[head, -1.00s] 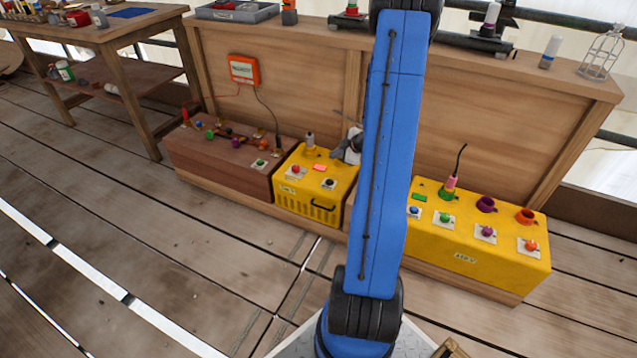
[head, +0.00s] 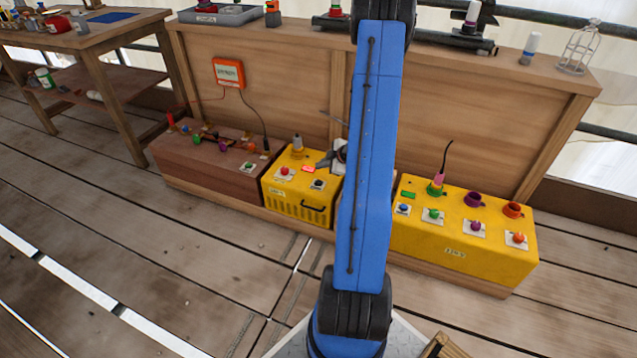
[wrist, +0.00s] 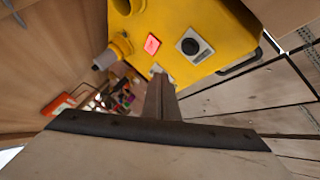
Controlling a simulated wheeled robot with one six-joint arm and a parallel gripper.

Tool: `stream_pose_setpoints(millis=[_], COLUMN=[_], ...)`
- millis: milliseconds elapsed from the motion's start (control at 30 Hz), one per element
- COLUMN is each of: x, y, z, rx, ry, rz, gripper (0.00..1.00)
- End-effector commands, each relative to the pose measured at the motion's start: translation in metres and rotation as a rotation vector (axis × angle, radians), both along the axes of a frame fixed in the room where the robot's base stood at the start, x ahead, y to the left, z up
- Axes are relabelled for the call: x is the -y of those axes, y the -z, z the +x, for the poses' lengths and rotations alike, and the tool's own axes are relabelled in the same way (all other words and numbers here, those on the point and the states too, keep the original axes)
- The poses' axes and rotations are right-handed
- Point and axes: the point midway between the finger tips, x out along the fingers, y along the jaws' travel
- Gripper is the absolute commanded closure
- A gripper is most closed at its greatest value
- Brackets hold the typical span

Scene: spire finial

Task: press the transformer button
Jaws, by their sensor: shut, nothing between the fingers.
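A small yellow box (head: 291,199) stands on the low plank left of my arm. On its top are a red button (head: 285,171), a black button (head: 318,184), a lit red display (head: 308,168) and a grey-tipped post (head: 297,142). Its front label is too small to read, so I cannot tell if it is the transformer. My gripper (head: 325,162) is shut and empty, just above the box's back right, partly behind my arm. In the wrist view, the shut fingers (wrist: 161,82) point at the box top, with the black button (wrist: 190,46) right of them. The fingers partly cover a white plate.
A larger yellow box (head: 465,238) with blue, green, purple and orange buttons stands to the right. A brown box (head: 205,168) with several coloured knobs stands to the left. A wooden bench panel (head: 290,100) with an orange wall box (head: 229,73) rises behind. The plank floor in front is clear.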

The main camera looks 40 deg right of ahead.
Motion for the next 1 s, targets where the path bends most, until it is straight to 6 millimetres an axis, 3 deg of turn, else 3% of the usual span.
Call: stream_pose_setpoints(millis=[300,500,1000], x=[0.000,0.000,0.000], y=[0.038,0.051,0.055], z=[0.000,0.000,0.000], rx=[-0.001,-0.001,0.001], ry=[0.000,0.000,-0.001], rz=[0.003,0.001,0.000], gripper=[1.00,1.00,1.00])
